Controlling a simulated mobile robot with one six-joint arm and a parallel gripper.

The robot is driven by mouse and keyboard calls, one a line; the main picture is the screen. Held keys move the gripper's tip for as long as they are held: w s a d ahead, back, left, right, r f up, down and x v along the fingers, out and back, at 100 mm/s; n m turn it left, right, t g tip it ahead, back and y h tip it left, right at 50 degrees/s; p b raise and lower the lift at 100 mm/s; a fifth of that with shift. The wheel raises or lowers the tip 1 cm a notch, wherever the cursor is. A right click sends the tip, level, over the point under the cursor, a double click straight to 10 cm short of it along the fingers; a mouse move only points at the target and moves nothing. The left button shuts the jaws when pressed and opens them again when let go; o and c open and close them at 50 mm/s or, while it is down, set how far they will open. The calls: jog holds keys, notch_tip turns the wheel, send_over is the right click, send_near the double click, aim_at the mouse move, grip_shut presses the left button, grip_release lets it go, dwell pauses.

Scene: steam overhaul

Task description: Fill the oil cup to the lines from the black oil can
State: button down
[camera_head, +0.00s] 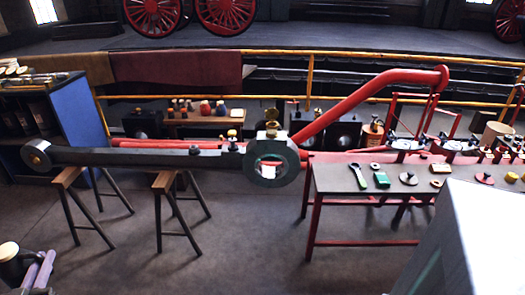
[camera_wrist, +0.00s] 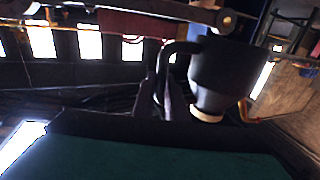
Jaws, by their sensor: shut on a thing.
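A black oil can with a cream top (camera_head: 9,250) is at the lower left edge of the head view, partly cut off. The black can (camera_wrist: 222,68) with its curved handle is also large in the wrist view. My gripper (camera_head: 40,271), with purple fingers, is beside the can; the fingers (camera_wrist: 150,108) are shut at its handle. A dark connecting rod (camera_head: 150,157) lies across trestles. A small brass-topped fitting (camera_head: 272,128), apparently the oil cup, stands on the rod's ring end, well apart from the can. Its lines and oil level are too small to see.
Two trestles (camera_head: 70,178) (camera_head: 165,181) carry the rod above open floor. A workbench (camera_head: 335,180) with several tools and parts stands at right. A blue cabinet (camera_head: 78,110) is at left. A red pipe (camera_head: 370,95) and yellow rail (camera_head: 310,75) lie behind.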

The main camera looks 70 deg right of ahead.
jog(key=shift+d, duration=0.15)
jog(key=s+d+m+g+h+b, duration=0.1)
jog(key=s+d+m+g+b, duration=0.15)
jog(key=d, duration=1.25)
jog(key=s+d+m+g+h+b, duration=0.1)
jog(key=s+d+m+g+b, duration=0.2)
jog(key=d, duration=1.3)
jog(key=s+d+m+g+h+b, duration=0.25)
jog(key=d+g, duration=0.25)
jog(key=d, duration=1)
jog(key=s+d+m+g+y+b, duration=0.25)
jog(key=s+d+g, duration=0.25)
jog(key=s+d, duration=1.35)
jog(key=s+d+m+g+b, duration=0.1)
jog(key=s+d, duration=0.3)
jog(key=s, duration=0.3)
jog(key=s+d+r+m+g+b, duration=0.1)
jog(key=s+d+g, duration=0.1)
jog(key=s+d, duration=0.2)
jog(key=s+d+r+m+g+b, duration=0.1)
jog(key=s+d, duration=0.3)
jog(key=s, duration=0.6)
jog(key=shift+r+g+y, duration=0.15)
jog(key=shift+g+y, duration=0.2)
jog(key=shift+y, duration=0.05)
jog(key=shift+s+a+r+n+p, duration=0.3)
jog(key=shift+r+n+p, duration=0.15)
jog(key=shift+p, duration=1.75)
